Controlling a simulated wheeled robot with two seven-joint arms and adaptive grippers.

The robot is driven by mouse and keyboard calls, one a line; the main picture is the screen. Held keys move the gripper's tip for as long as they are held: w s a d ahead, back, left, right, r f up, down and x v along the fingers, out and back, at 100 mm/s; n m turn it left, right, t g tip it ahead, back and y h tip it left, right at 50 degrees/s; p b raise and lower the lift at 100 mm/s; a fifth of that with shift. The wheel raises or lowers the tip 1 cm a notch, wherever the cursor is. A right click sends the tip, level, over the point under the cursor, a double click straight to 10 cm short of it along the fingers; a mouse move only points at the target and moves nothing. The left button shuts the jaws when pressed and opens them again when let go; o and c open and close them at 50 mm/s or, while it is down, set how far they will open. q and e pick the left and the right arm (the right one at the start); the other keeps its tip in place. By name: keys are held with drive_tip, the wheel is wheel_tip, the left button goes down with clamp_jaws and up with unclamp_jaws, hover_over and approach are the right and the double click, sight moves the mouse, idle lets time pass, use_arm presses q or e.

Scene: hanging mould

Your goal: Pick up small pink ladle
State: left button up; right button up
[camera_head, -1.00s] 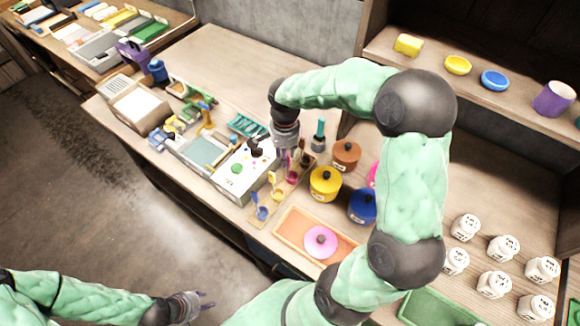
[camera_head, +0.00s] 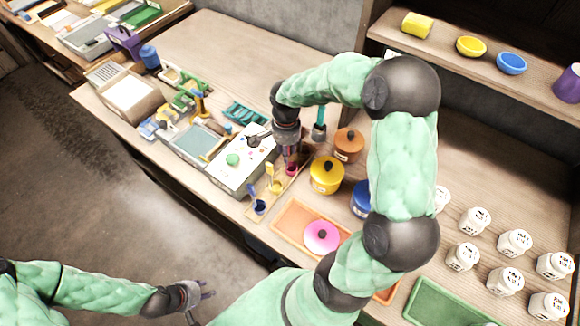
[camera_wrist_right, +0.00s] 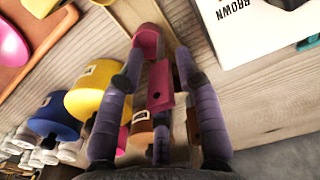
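The small pink ladle (camera_wrist_right: 160,85) is in the right wrist view, its cup at the top and its handle running down between my right fingers. In the head view its pink cup (camera_head: 291,169) shows just below my right gripper (camera_head: 289,155). My right gripper (camera_wrist_right: 160,62) has a finger on each side of the ladle, with small gaps seeming to show beside the handle. Its palm end hides part of the ladle. My left gripper (camera_head: 204,300) is open and empty at the lower left, away from the table.
A yellow ladle (camera_head: 275,186) and a blue ladle (camera_head: 258,206) stand beside the pink one. A yellow pot (camera_head: 326,175), a brown pot (camera_head: 348,145) and a blue pot (camera_head: 361,199) are close on the right. A white-topped box (camera_head: 228,181) is on the left.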

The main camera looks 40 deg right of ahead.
wheel_tip(320, 180, down, 4)
drive_tip(key=shift+w+d+b, duration=0.1)
drive_tip(key=shift+b, duration=0.45)
drive_tip(key=shift+c, duration=0.3)
clamp_jaws()
drive_tip(key=shift+r, duration=0.1)
drive_tip(key=shift+r, duration=0.1)
